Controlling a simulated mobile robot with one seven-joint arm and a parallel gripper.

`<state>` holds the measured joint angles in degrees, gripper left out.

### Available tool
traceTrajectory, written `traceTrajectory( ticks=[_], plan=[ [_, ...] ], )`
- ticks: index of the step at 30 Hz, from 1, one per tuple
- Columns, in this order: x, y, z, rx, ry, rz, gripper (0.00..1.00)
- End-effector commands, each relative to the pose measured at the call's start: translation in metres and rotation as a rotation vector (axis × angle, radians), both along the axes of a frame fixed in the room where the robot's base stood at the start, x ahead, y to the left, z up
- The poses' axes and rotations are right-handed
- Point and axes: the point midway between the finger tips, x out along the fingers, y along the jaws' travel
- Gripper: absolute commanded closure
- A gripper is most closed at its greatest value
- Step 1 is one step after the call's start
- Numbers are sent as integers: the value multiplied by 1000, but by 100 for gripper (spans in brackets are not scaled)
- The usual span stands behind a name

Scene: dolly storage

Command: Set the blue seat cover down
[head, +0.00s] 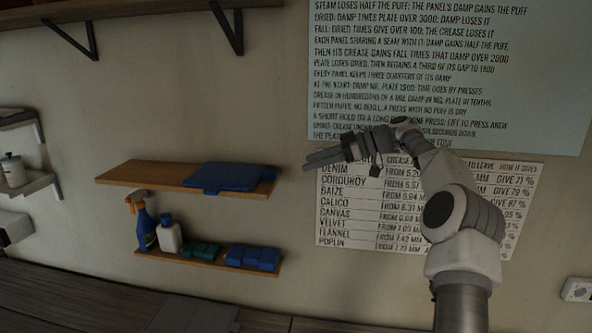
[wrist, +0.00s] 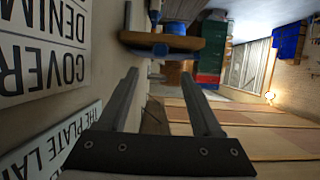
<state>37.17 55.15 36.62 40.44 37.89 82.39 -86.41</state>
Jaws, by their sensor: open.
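A flat, folded blue cloth, which looks like the blue seat cover (head: 226,177), lies on the right part of the upper wall shelf (head: 145,176). Part of it droops over the shelf's front edge. My gripper (head: 307,162) is to the right of the shelf end, apart from the cover, and points left towards it. In the wrist view my gripper (wrist: 158,74) has its two fingers wide apart with nothing between them. The shelf end with blue cloth (wrist: 178,47) shows beyond the fingertips.
A lower shelf (head: 215,264) holds a blue spray bottle (head: 146,229), a white bottle (head: 169,237), green folded cloth (head: 201,250) and blue folded cloth (head: 252,257). Text posters (head: 460,60) hang on the wall behind my arm. A dark wooden surface (head: 60,300) runs below.

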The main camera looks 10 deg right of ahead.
Motion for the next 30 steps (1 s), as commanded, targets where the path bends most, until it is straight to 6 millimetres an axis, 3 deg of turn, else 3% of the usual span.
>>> traceTrajectory(
  ticks=[6,21,25,30],
  plan=[
    [-8,-20,9,1,0,0,34],
    [-9,-20,10,-2,3,1,34],
    [-14,0,16,-38,38,11,34],
    [-37,53,26,-167,153,11,34]
  ],
)
